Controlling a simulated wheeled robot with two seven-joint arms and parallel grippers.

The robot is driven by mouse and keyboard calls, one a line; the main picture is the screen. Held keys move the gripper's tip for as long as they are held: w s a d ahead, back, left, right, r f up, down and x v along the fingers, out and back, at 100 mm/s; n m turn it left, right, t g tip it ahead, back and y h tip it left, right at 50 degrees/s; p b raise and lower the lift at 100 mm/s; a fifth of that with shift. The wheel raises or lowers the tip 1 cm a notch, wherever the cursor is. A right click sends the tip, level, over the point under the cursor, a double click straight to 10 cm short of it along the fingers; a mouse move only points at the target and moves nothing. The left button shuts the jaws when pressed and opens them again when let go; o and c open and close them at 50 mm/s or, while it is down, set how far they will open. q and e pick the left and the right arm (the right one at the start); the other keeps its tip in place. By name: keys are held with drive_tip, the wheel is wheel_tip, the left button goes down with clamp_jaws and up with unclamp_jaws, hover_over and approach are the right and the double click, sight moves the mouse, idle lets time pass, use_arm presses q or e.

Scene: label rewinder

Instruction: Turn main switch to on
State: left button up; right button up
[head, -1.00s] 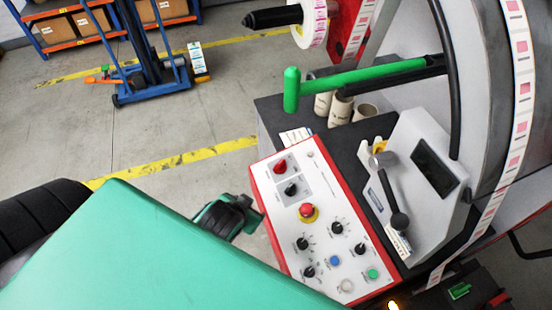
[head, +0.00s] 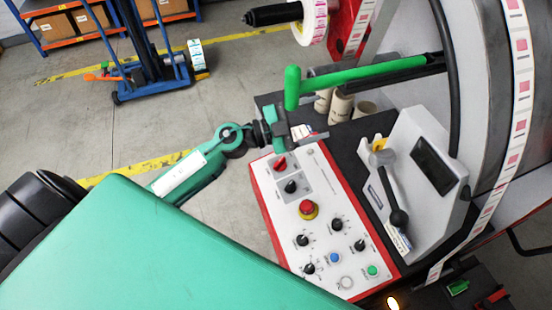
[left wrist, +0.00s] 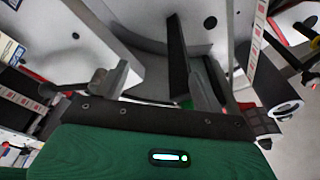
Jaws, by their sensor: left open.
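The control panel (head: 322,182) is white with a red border. A red rotary knob (head: 280,163), probably the main switch, sits near its far end. Its label is too small to read. A black knob (head: 290,187) sits just below it. My left gripper (head: 304,136) is open and empty, above the panel's far edge and slightly beyond the red knob, apart from it. In the left wrist view, the two fingers (left wrist: 160,88) stand wide apart with nothing between them. The switch is not recognisable there. My right gripper is not in view.
A red emergency button (head: 307,208) and several knobs and buttons fill the panel's nearer part. A green-handled bar (head: 350,82) reaches over the area just beyond the gripper. Cardboard cores (head: 340,106) stand behind. A grey lever unit (head: 412,170) stands to the right.

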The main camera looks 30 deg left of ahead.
use_arm(q)
wheel_tip(320, 180, down, 4)
drive_tip(key=m+g, duration=0.4)
drive_tip(key=g, duration=0.1)
drive_tip(key=g+y, duration=0.5)
drive_tip(key=y, duration=0.1)
hover_over(279, 164)
drive_tip(key=s, duration=0.1)
wheel_tip(279, 164, down, 6)
drive_tip(key=f, duration=0.1)
drive_tip(key=a+f+n+g+y, duration=0.1)
drive_tip(key=a+n+y, duration=0.1)
drive_tip(key=a+y, duration=0.35)
drive_tip(key=shift+h, duration=0.75)
drive_tip(key=p+x, duration=0.1)
drive_tip(key=x, duration=0.3)
drive_tip(key=a+p+x, duration=0.1)
drive_tip(key=x, duration=0.3)
drive_tip(key=p+x, duration=0.2)
drive_tip(key=x, duration=0.2)
drive_tip(key=shift+s+a+f, duration=0.2)
drive_tip(key=shift+s+f, duration=0.1)
drive_tip(key=shift+f, duration=0.15)
drive_tip(key=shift+w+d+f, duration=0.1)
drive_tip(key=shift+d+f, duration=0.1)
drive_tip(key=shift+f, duration=0.4)
drive_tip(key=c, duration=1)
